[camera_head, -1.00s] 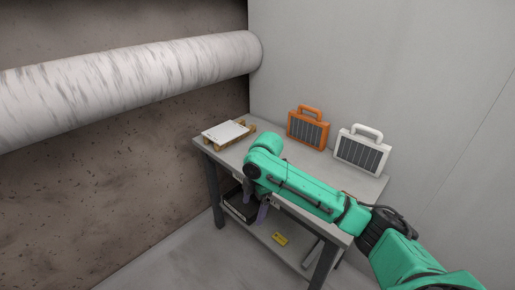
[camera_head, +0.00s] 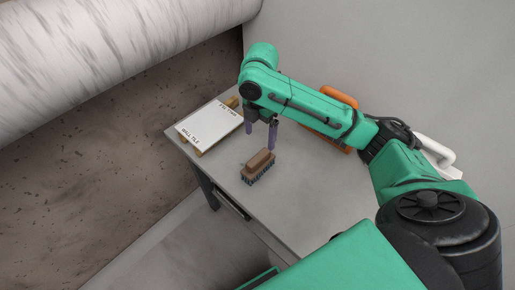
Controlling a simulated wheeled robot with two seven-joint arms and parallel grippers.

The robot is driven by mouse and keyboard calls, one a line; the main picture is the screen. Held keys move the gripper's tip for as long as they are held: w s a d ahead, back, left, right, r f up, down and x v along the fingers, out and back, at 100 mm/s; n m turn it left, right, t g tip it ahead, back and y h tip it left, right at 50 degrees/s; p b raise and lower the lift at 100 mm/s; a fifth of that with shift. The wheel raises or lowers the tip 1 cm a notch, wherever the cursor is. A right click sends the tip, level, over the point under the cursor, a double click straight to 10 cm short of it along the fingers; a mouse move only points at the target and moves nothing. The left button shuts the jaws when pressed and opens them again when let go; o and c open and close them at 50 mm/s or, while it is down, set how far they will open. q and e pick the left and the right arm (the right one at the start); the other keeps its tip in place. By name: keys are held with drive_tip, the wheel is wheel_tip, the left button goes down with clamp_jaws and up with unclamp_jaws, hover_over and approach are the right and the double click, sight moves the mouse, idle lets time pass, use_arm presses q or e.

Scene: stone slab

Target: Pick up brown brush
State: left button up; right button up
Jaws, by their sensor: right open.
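The brown brush (camera_head: 260,161) lies on the grey table (camera_head: 290,205) with its dark bristles down and its brown back up. My right gripper (camera_head: 261,136) points down above the table, just behind the brush in the picture. Its two purple fingers are apart with nothing between them. I cannot tell exactly how high the fingertips are above the tabletop. My left gripper is not in view; a green part shows at the bottom edge.
A white tile (camera_head: 208,125) with printed text lies on wooden supports at the table's left. An orange case (camera_head: 338,97) and a white case (camera_head: 436,153) stand behind my right arm, mostly hidden. The table's front is clear.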

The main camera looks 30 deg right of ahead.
sight(258, 157)
drive_tip(key=f, duration=0.1)
drive_tip(key=s+f, duration=0.1)
drive_tip(key=f, duration=0.1)
drive_tip(key=s+a+f, duration=0.1)
drive_tip(key=f, duration=0.1)
drive_tip(key=shift+s+f+p, duration=0.1)
drive_tip(key=shift+s+p, duration=0.15)
drive_tip(key=shift+p, duration=0.05)
drive_tip(key=f, duration=0.4)
drive_tip(key=w+f+p, duration=0.1)
drive_tip(key=f, duration=0.1)
drive_tip(key=shift+s+a+f, duration=0.1)
drive_tip(key=shift+f, duration=0.2)
drive_tip(key=c, duration=0.4)
clamp_jaws()
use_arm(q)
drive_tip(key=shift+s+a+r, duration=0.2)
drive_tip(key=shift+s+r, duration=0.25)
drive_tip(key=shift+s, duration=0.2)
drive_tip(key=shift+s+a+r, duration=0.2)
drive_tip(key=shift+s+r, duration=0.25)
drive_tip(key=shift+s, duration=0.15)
